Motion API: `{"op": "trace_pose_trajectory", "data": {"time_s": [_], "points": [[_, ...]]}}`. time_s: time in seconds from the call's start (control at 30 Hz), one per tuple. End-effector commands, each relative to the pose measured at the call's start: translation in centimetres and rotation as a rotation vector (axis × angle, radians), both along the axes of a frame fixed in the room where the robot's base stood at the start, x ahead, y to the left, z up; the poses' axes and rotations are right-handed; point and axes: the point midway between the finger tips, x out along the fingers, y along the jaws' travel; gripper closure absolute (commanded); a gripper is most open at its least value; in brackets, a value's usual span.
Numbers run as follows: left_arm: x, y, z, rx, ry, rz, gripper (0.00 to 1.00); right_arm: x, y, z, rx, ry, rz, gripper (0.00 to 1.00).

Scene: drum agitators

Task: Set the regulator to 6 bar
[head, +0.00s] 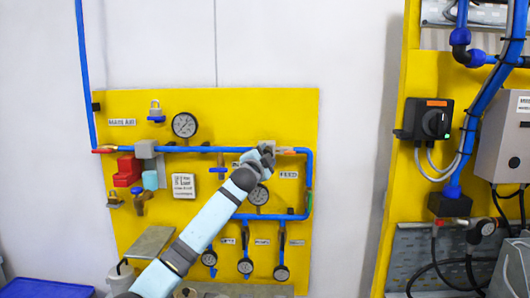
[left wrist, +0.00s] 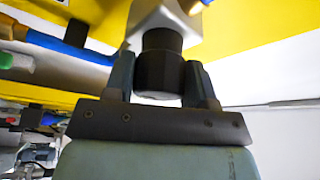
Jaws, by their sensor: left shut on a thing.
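The regulator shows in the left wrist view as a silver block (left wrist: 172,16) with a round black knob (left wrist: 161,52) below it. My left gripper (left wrist: 160,80) has one finger on each side of the knob and is shut on it. In the head view my left gripper (head: 263,158) is up at the regulator, under the blue pipe beside the FEED label (head: 289,174), and hides most of it. A round gauge (head: 259,195) sits just below; its reading is too small to tell. My right gripper is not in view.
A grey shelf (head: 150,243) juts out below. At right stands another yellow panel with a black switch (head: 430,120).

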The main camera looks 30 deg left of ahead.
Motion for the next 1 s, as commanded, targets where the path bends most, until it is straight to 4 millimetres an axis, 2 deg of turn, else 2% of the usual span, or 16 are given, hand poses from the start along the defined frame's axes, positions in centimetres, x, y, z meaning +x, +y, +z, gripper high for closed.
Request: {"op": "trace_pose_trajectory", "data": {"time_s": [0.4, 0.43, 0.53, 0.87, 1.0], "points": [[0.0, 0.0, 0.0, 0.007, 0.003, 0.000, 0.73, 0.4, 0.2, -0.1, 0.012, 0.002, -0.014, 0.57], [0.0, 0.0, 0.0, 0.007, 0.003, 0.000, 0.47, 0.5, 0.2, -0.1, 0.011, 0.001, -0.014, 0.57], [0.0, 0.0, 0.0, 0.007, 0.003, 0.000, 0.25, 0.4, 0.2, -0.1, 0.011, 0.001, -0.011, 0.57], [-0.3, 0.0, -0.1, 0.007, 0.003, 0.000, 0.25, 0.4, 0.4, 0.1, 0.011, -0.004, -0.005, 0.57], [-1.8, -0.3, -0.6, 0.009, 0.002, 0.000, 0.25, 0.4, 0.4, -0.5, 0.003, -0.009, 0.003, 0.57]]}}
